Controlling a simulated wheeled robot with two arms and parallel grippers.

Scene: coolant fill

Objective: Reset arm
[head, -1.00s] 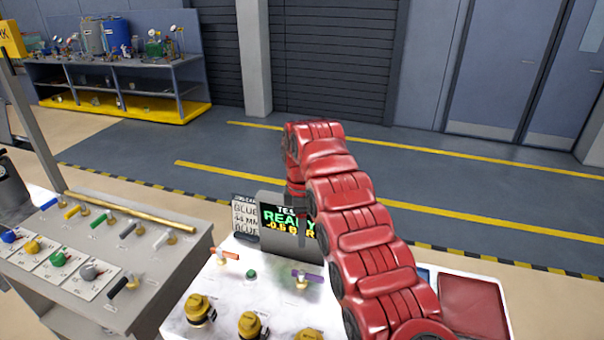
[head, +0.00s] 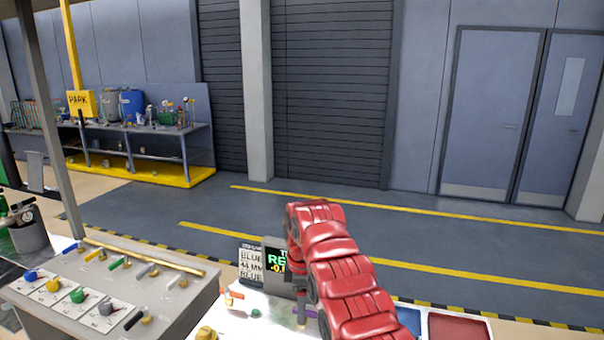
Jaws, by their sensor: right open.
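My right arm comes in from the lower right as a chain of red segments and bends down at its far end. My left gripper is not in view.
A grey panel (head: 170,300) with coloured valve handles and a brass pipe stands at left. A white label card (head: 251,263) stands by the display. A red tray (head: 458,328) lies at lower right. A shelf bench (head: 140,145) stands far back, with clear floor before it.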

